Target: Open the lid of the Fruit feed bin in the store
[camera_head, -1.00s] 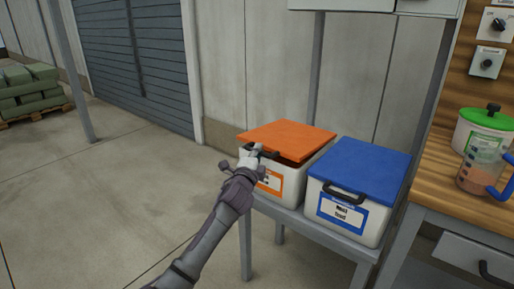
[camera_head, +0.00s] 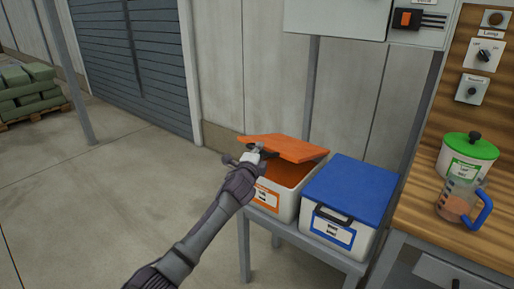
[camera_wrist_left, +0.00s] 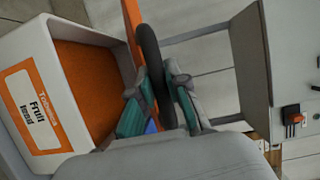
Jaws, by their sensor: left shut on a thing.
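The Fruit feed bin (camera_head: 286,207) is white with an orange label and stands on a grey stand. Its orange lid (camera_head: 292,148) is tilted up at the front, showing the orange inside. In the left wrist view, the bin (camera_wrist_left: 85,147) shows its "Fruit" label and orange inside, and the lid (camera_wrist_left: 133,25) is seen edge-on. My left gripper (camera_head: 256,153) is at the lid's front edge. In the wrist view, its fingers (camera_wrist_left: 158,106) are shut on the black lid handle (camera_wrist_left: 149,55). My right gripper is not in view.
A blue-lidded bin (camera_head: 350,187) stands shut close on the right of the orange one. A wooden bench (camera_head: 420,215) at the right holds a green-lidded pot (camera_head: 468,158) and a jug (camera_head: 460,202). A post (camera_head: 311,85) rises behind. Open floor lies left.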

